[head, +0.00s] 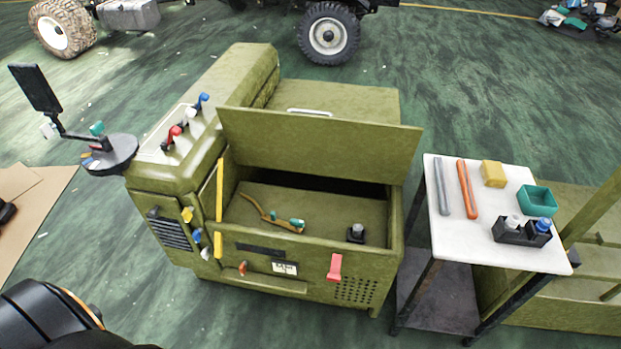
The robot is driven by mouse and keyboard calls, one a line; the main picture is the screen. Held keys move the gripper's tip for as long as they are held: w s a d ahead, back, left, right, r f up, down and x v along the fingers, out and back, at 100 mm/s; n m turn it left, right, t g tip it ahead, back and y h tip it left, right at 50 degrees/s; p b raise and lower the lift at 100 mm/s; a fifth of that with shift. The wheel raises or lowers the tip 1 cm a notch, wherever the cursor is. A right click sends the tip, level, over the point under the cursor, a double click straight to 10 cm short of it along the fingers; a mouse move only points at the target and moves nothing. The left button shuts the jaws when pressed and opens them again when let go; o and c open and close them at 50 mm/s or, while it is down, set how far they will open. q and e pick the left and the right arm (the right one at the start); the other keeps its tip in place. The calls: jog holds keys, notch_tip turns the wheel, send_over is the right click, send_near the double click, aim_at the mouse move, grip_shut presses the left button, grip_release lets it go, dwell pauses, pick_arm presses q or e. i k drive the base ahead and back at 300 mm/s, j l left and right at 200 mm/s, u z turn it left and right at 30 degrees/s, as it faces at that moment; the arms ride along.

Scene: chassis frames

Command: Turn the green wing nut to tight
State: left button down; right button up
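A small teal-green piece (297,222) sits at the right end of a yellow cable or lever (262,212) inside the open compartment of the olive cabinet (285,262). Another teal-green piece (97,128) stands on the round grey disc (108,155) at the left, beside the cabinet. Both are too small to tell which is the wing nut or how tight it is. Neither of my grippers shows in the head view. A black rounded part with an orange edge at the bottom left looks like part of my arm.
The cabinet's lid (318,145) stands raised behind the opening. A small black post (356,233) is inside. A white-topped cart (463,238) at right holds a teal tray (537,201), bars and a yellow block (493,174).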

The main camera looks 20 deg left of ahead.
aim_at(298, 224)
jog(key=j+z, duration=0.5)
jog(key=j, duration=1.1)
jog(key=k, duration=0.05)
